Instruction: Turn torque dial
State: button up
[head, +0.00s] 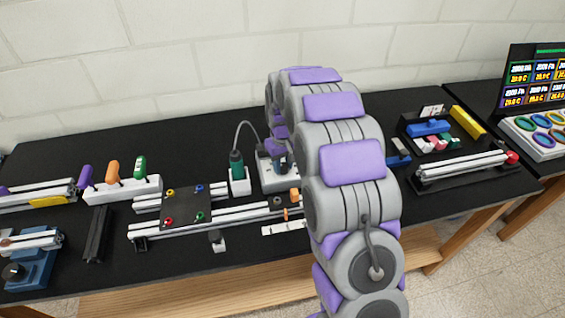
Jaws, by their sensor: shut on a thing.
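My gripper (279,160) is near the middle of the bench, small and partly hidden by my own arm. It points down at the top of a grey control box (268,181) and appears shut on the torque dial there. The dial itself is covered by the fingers, so its turn angle cannot be seen. A green screwdriver (237,164) stands upright in a grey holder (240,183) just left of the box. A dark cable (243,124) arches from the screwdriver towards the box.
Aluminium extrusions with a black plate (187,206) lie left of the holder. A white rack (122,190) with coloured handles and a blue fixture (33,268) are further left. A black tray (434,136) with coloured parts, another extrusion (462,167) and a screen (531,82) are right.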

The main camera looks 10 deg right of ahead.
aim_at(283, 164)
jog(key=m+p, duration=0.3)
jog(key=shift+s, duration=0.1)
jog(key=shift+d+m+p, duration=0.1)
jog(key=shift+m+p, duration=0.8)
jog(key=shift+m, duration=0.7)
jog(key=shift+f, duration=0.1)
jog(key=o, duration=1)
jog(key=shift+o, duration=0.2)
notch_tip(283, 164, up, 17)
jog(key=p, duration=0.2)
jog(key=shift+r, duration=0.2)
